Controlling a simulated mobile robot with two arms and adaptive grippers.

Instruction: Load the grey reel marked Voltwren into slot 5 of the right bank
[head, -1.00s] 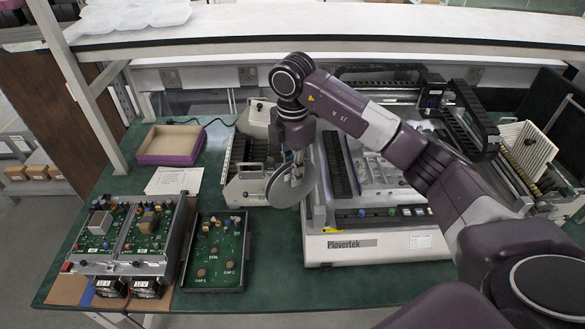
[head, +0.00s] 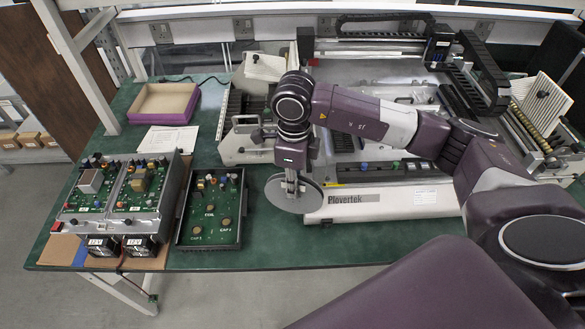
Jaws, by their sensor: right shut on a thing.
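In the head view my right gripper (head: 291,185) is shut on a grey reel (head: 312,198), a thin flat disc. The reel hangs in the air in front of the machine's front left corner, over the table's front part. The gripper covers part of the reel, and no marking on it can be read. The right bank (head: 535,118) is at the right side of the machine, with a cream slotted panel and a row of yellowish parts. Its slot numbers are too small to read. My left gripper is not in view.
The Plovertek machine (head: 400,203) fills the table's middle right. A left bank (head: 236,140) stands at its left side. A purple-edged tray (head: 163,103), a circuit board tray (head: 210,232) and a power supply unit (head: 120,205) occupy the left. My right arm crosses above the machine.

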